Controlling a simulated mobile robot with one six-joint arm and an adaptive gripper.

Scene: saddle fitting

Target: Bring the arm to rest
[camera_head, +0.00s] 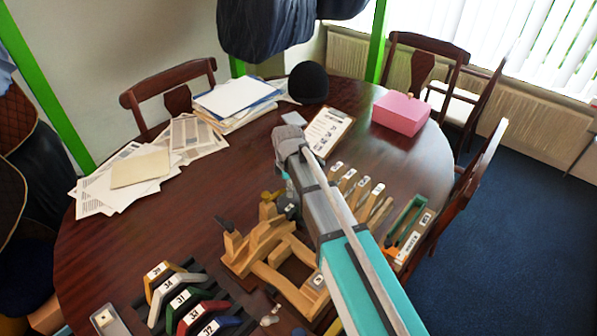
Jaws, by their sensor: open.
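My arm, turquoise and grey, reaches from the bottom right up over the table. Its grey wrist bends down near the middle of the table. My gripper (289,207) hangs below the wrist, small and partly hidden by the arm; its jaws are open, and I see nothing held in it. It is above or just behind the wooden saddle frame (262,272); the exact gap is unclear. Coloured angled plates (187,300) with number labels stand in a dark rack at the lower left.
The dark wooden table (110,255) is bare at left centre. Papers (140,168), a black rounded object (308,83), a clipboard (328,131) and a pink box (400,113) lie farther back. Labelled tools and a green tray (405,226) are right of the arm. Chairs surround the table.

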